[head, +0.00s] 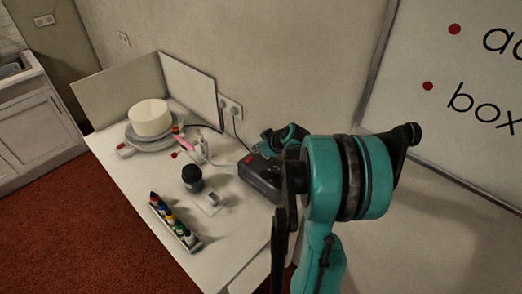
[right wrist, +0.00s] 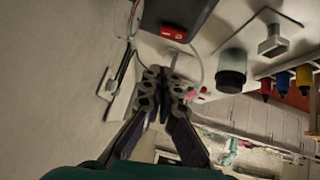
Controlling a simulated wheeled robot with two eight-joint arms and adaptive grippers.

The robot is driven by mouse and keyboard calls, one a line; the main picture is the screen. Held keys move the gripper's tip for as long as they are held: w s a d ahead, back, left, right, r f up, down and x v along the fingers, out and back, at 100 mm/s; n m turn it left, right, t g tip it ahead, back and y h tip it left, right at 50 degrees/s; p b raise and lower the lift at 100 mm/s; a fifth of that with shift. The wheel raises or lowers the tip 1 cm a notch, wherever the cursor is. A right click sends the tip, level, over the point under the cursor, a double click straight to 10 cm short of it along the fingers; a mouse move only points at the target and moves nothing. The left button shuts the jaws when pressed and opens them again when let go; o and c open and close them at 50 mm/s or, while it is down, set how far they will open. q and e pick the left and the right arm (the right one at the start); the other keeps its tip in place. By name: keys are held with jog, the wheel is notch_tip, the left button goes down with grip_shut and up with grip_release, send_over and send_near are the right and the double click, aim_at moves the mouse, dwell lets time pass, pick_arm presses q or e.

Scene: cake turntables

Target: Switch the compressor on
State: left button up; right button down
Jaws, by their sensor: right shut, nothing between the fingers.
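The compressor (head: 262,180) is a dark grey box on the white table, close to the wall. Its red rocker switch (head: 249,159) is on the upper edge of the box. In the right wrist view, part of the compressor (right wrist: 178,10) and the red switch (right wrist: 173,33) show at the top. I cannot tell which way the rocker is tipped. My right gripper (right wrist: 165,74) is shut and empty, with its tips pointing towards the switch and apparently short of it. In the head view, my right gripper (head: 258,147) is beside the compressor on the wall side, partly hidden by my arm. My left gripper is not in view.
A white cake (head: 150,117) stands on a turntable at the back. A black-lidded jar (head: 192,179), a small stand (head: 213,202) and a rack of colour bottles (head: 174,222) are on the table. A cord runs up to the wall socket (head: 230,107) behind the compressor.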

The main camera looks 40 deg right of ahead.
aim_at(251, 158)
jog(key=b+x, duration=0.1)
jog(key=x, duration=0.3)
notch_tip(251, 158, down, 3)
jog(key=shift+d+r+b, duration=0.2)
jog(key=shift+b, duration=0.3)
jog(key=shift+d+f, duration=0.1)
jog(key=shift+f, duration=0.5)
jog(key=shift+s, duration=0.1)
jog(key=shift+d+f+y+b, duration=0.3)
jog(key=shift+f+b, duration=0.15)
jog(key=shift+b, duration=0.15)
jog(key=shift+m+y, duration=0.5)
jog(key=shift+s+d+f, duration=0.1)
jog(key=shift+a, duration=0.2)
